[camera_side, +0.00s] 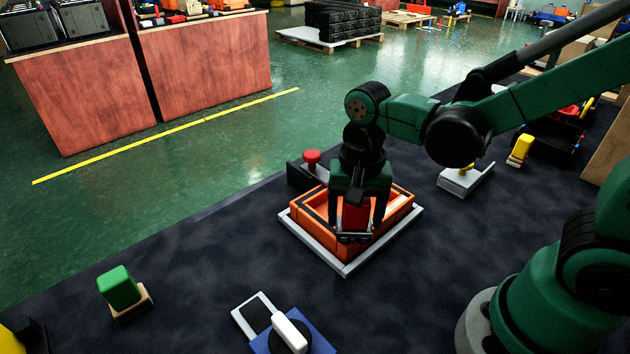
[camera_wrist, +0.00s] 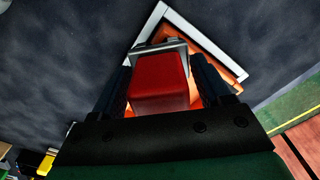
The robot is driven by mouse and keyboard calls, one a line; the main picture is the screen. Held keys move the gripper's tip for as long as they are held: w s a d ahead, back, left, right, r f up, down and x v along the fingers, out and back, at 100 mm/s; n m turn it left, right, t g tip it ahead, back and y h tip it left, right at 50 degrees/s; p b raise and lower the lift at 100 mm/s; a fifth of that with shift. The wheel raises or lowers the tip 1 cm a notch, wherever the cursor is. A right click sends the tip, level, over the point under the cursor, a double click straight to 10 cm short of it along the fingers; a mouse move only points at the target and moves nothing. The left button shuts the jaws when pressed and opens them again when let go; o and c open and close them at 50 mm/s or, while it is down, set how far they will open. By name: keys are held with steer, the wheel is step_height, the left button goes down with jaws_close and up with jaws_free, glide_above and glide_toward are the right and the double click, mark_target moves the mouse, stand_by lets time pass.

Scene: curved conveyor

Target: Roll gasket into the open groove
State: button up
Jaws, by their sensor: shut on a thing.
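My gripper (camera_side: 358,222) is shut on a red block-like tool (camera_side: 354,214), with one finger on each side. In the wrist view the red tool (camera_wrist: 160,84) fills the space between the fingers, and a grey metal part (camera_wrist: 158,48) shows at its far end. The tool is over an orange frame (camera_side: 318,237) that lies in a light grey tray (camera_side: 343,269). A dark line runs along the frame's left top edge; I cannot tell whether it is the gasket or the open groove. The tool's lower end and the frame's middle are partly hidden, so contact is unclear.
A red knob (camera_side: 312,157) on a dark block stands just behind the tray. A green block (camera_side: 119,287), a blue fixture with a white handle (camera_side: 289,333) and a grey plate with a yellow part (camera_side: 465,180) stand around. Dark tabletop lies clear between them.

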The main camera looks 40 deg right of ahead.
steer(key=shift+a+r, duration=0.1)
steer(key=shift+a, duration=0.3)
steer(key=shift+d+r, duration=0.1)
steer(key=shift+r, duration=3.85)
